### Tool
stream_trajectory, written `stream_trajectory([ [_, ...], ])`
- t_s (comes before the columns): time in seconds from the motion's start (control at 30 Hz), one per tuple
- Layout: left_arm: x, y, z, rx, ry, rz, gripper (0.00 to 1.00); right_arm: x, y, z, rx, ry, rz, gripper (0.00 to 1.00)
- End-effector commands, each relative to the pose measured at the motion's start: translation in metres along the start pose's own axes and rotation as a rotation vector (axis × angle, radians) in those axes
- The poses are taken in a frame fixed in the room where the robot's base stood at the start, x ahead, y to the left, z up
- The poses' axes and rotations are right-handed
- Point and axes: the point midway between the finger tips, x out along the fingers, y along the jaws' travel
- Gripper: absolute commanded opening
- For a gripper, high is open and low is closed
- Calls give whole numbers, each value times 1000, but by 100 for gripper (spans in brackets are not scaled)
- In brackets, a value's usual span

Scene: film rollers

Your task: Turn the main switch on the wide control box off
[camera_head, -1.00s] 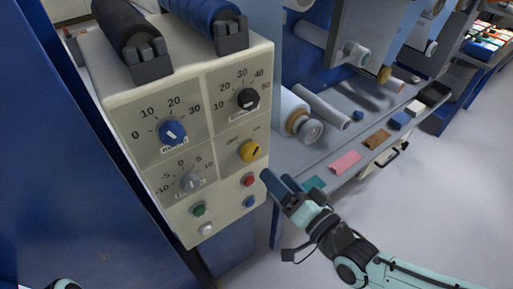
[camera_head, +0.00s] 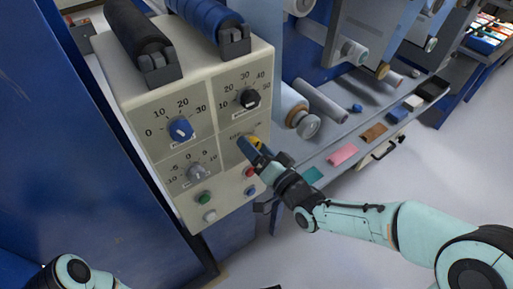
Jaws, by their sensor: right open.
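The wide control box (camera_head: 217,108) is cream with grey panels, dials and small buttons. Its yellow main switch (camera_head: 256,141) sits on the right side of the front face, under the black dial, and is now mostly hidden by my right gripper. My right gripper (camera_head: 250,150) is open, with its blue fingertips at the yellow switch; I cannot tell whether they touch it. The switch's present angle is hidden. Part of my left arm (camera_head: 75,270) shows at the bottom left, but its gripper is out of view.
A blue dial (camera_head: 180,129), a black dial (camera_head: 250,98) and a grey dial (camera_head: 196,172) surround the switch. Green (camera_head: 204,198), white (camera_head: 210,216) and red buttons sit lower down. Two rollers lie on top of the box. A grey shelf (camera_head: 325,150) with coloured blocks stands to the right.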

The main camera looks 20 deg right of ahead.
Motion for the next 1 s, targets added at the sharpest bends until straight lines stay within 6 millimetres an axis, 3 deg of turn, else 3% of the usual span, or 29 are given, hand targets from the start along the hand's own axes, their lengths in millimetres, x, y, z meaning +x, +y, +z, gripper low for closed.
stream_trajectory([
  [0.2, 0, 0, 0, 0, 1, 0, 0, 0, 0, 0, 0, 0, 0, 80],
  [0.37, 0, 0, 0, 0, 0, 0, 0, 0, 0, 0, 0, 0, 0, 28],
  [0.4, 0, 0, 0, 0, 0, 0, 0, 0, 0, 0, 0, 1, 0, 23],
  [0.73, 3, -1, -4, -1, 10, -1, 0, 0, 0, -1, -39, 2, 0, 23],
  [1.0, 15, -6, -19, -5, 55, -4, 0, 0, 1, 0, -201, 3, 0, 23],
])
